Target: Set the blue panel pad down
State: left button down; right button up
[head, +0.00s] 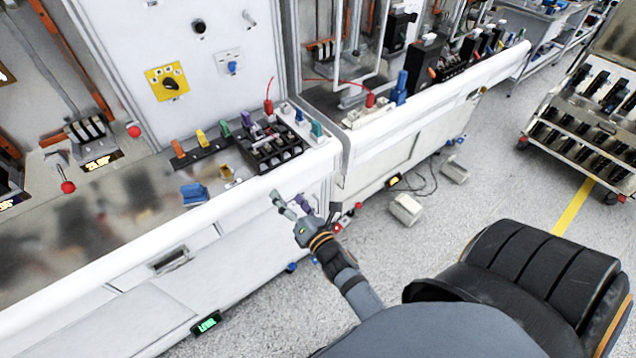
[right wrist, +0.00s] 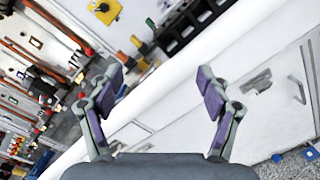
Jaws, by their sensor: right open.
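The blue panel pad (head: 193,193) rests on the counter ledge (head: 120,255) below the panel, apart from any gripper. My right gripper (head: 303,204) is open and empty. It is just off the front edge of the ledge, to the right of the pad. In the right wrist view my right gripper (right wrist: 162,75) has its two purple-padded fingers spread wide with nothing between them. A small blue patch shows behind the left finger there, but I cannot tell if it is the pad. My left gripper is not in view.
A black breaker block (head: 272,148) sits on the ledge, with orange, yellow and green levers to its left. A yellow rotary switch (head: 167,82) is on the panel. A grey box (head: 406,209) lies on the floor. A cart (head: 585,125) stands at right.

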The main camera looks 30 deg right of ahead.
jog(key=d+n+y, duration=0.1)
jog(key=d+y, duration=0.1)
jog(key=d, duration=0.1)
jog(key=shift+d+f+n+y, duration=0.2)
jog(key=shift+n+y, duration=0.2)
jog(key=shift+f, duration=0.1)
jog(key=s+d+f+m+g+h, duration=0.1)
jog(key=s+d+f+m+g, duration=0.25)
jog(key=f, duration=0.75)
jog(key=s+d+f+m+g+h, duration=0.1)
jog(key=s+f+m+g+h, duration=0.1)
jog(key=s+f+m, duration=0.65)
jog(key=d+f+m+g+h, duration=0.1)
jog(key=d+f+m+g, duration=0.25)
jog(key=f, duration=0.95)
jog(key=s+a+f+m+g, duration=0.1)
jog(key=s+f+m, duration=0.3)
jog(key=s, duration=0.4)
jog(key=s+f+m+g, duration=0.4)
jog(key=s+f+m, duration=0.1)
jog(key=s, duration=0.4)
jog(key=s+a+f+m+g, duration=0.1)
jog(key=s+f+m, duration=0.3)
jog(key=s, duration=0.5)
notch_tip(320, 180, down, 2)
jog(key=shift+a+f+g, duration=0.25)
jog(key=shift+a+g, duration=0.05)
jog(key=shift+g, duration=0.6)
jog(key=shift+s+m, duration=0.1)
jog(key=shift+m, duration=0.15)
